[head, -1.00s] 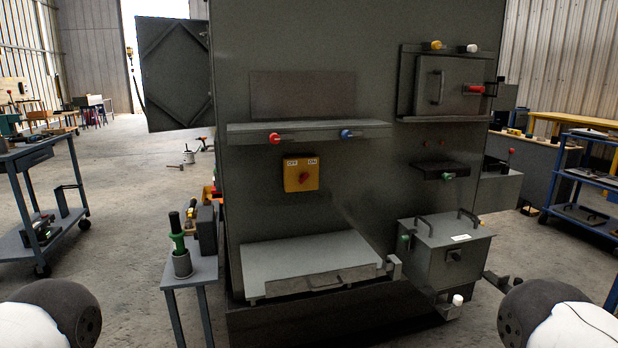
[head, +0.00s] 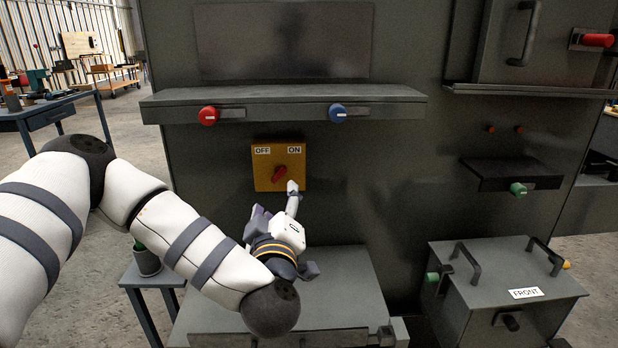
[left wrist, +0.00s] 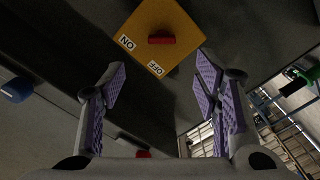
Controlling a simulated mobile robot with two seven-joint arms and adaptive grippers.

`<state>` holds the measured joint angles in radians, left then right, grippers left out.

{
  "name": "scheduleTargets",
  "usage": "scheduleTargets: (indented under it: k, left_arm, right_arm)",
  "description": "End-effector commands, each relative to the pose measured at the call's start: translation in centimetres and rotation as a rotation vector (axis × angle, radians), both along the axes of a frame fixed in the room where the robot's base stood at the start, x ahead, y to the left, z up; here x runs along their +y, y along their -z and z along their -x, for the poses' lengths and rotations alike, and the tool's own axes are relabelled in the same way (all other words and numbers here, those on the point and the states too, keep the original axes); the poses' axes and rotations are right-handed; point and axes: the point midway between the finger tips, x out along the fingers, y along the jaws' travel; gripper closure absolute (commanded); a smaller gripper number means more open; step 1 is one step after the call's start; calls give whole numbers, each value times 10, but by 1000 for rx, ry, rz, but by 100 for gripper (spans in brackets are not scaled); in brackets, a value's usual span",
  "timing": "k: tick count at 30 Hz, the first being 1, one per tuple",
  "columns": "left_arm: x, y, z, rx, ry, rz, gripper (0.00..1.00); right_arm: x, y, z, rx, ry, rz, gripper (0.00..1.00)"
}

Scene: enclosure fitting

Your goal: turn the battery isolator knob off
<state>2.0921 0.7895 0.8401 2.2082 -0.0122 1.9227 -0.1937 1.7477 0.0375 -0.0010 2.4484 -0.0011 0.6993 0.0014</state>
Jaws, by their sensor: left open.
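The battery isolator is a yellow plate (head: 262,183) on the grey cabinet front, labelled OFF at left and ON at right. Its red knob (head: 279,174) is tilted, with its upper end leaning right toward the ON side. My left gripper (head: 275,202) is open and empty, just below and in front of the plate. In the left wrist view the red knob (left wrist: 161,40) lies ahead, beyond the gap between the spread purple-padded fingers (left wrist: 160,80), apart from them. The labels appear upside down there. My right gripper is not in view.
A ledge above the plate carries a red knob (head: 208,115) and a blue knob (head: 338,113). A grey shelf (head: 345,290) juts out below my left gripper. A grey box marked FRONT (head: 470,290) stands at the lower right.

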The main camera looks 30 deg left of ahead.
Motion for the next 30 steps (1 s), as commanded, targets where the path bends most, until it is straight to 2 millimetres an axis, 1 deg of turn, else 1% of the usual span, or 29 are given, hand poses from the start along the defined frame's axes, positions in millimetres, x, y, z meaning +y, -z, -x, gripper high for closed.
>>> scheduleTargets:
  k: [6,9,12,15,17,24,25,26,27,29,30]
  left_arm:
    - [28,3,-45,1,-2,0,43]
    - [41,4,-66,3,-1,-1,43]
    - [50,3,-81,5,2,-1,43]
    - [55,3,-91,4,4,-1,43]
    - [56,2,-94,3,5,-1,43]
    - [57,1,-95,3,7,0,43]
    - [57,1,-95,3,7,0,48]
    - [57,1,-95,3,7,0,55]
    - [57,1,-95,3,7,0,64]
    - [57,1,-95,3,7,0,77]
    - [57,1,-95,3,7,0,86]
  right_arm:
    - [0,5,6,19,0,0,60]
    - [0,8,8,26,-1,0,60]
    - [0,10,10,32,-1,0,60]
    - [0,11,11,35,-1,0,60]
    - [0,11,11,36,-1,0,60]
    - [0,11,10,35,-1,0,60]
    - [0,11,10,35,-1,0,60]
    - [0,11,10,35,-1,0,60]
    - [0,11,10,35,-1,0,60]
    - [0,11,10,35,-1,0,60]
    - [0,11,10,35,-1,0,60]
